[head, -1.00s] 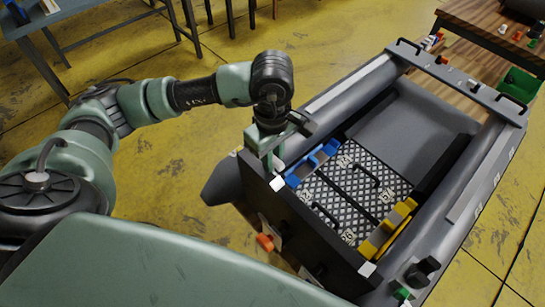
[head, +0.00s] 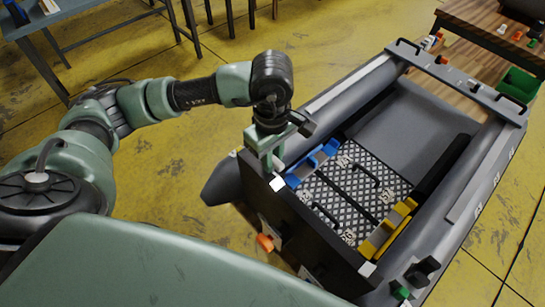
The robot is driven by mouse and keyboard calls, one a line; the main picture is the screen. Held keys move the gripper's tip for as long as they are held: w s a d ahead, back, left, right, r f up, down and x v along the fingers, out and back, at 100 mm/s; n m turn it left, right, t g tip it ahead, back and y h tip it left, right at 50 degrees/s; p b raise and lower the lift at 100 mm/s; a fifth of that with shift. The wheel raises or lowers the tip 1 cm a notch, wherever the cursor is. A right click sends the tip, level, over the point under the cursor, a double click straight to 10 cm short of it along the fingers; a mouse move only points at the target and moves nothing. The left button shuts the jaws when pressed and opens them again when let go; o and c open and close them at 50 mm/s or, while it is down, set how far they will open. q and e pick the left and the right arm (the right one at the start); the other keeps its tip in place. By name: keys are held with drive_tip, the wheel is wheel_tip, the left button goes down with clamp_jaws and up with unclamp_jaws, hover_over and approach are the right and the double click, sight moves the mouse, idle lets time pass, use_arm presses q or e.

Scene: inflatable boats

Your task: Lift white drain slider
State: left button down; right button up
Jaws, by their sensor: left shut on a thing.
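A small white drain slider (head: 277,184) sits at the left end of the boat's dark transom (head: 312,225). My left gripper (head: 274,168) points down right at it and is shut on it. The fingers partly cover its upper part, so I cannot tell whether it has left its seat. A second white piece (head: 367,269) is at the transom's right end, apart from the gripper. My right gripper is not in view.
The grey inflatable boat (head: 487,165) has a checkered floor plate (head: 355,190) with black handles, between blue (head: 313,163) and yellow (head: 388,230) pieces. An orange piece (head: 265,242) is low on the transom. A wooden table stands at the back right.

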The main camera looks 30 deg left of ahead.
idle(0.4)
use_arm(q)
drive_tip(key=shift+r+p, duration=1.2)
drive_tip(key=shift+r, duration=1.3)
drive_tip(key=c, duration=1.2)
unclamp_jaws()
drive_tip(key=shift+s, duration=0.1)
drive_tip(key=shift+c, duration=0.2)
drive_tip(key=shift+r, duration=0.55)
drive_tip(key=shift+r+p, duration=1.45)
drive_tip(key=shift+r, duration=1.5)
